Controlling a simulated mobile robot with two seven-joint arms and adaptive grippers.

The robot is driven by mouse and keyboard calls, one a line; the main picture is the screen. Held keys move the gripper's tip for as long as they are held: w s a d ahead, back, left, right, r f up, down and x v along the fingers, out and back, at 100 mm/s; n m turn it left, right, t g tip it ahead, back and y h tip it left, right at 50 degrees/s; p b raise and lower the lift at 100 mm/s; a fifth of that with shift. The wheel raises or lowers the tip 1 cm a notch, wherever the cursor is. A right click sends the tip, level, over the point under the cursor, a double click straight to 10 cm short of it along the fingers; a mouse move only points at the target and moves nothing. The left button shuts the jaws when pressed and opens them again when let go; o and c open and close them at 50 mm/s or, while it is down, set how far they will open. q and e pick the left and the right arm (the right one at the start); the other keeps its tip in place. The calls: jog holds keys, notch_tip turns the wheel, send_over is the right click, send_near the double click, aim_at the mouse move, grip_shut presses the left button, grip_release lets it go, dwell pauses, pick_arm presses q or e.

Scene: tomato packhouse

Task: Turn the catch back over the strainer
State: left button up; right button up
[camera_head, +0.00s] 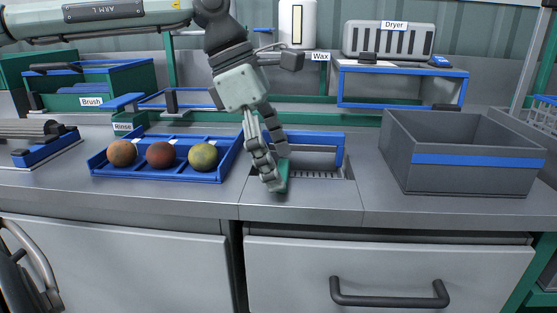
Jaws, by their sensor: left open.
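The strainer (325,174) is a slotted metal grate set in the steel worktop, partly hidden on its left by my left gripper. A blue frame (340,150) stands along its back and right side. A small green piece (283,174), which looks like the catch, shows at the left end of the grate, mostly behind the fingers. My left gripper (276,168) points down at this green piece with its fingers open. I cannot tell whether the fingers touch it. My right gripper is not in view.
A blue tray (160,176) with three tomatoes lies just left of the gripper. A large grey crate (460,179) with a blue band stands to the right. Behind are the Dryer (388,42) and the Wax container (297,25). The worktop between strainer and crate is clear.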

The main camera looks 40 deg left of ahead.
pick_arm(q)
jog(key=v, duration=1.2)
dwell(0.4)
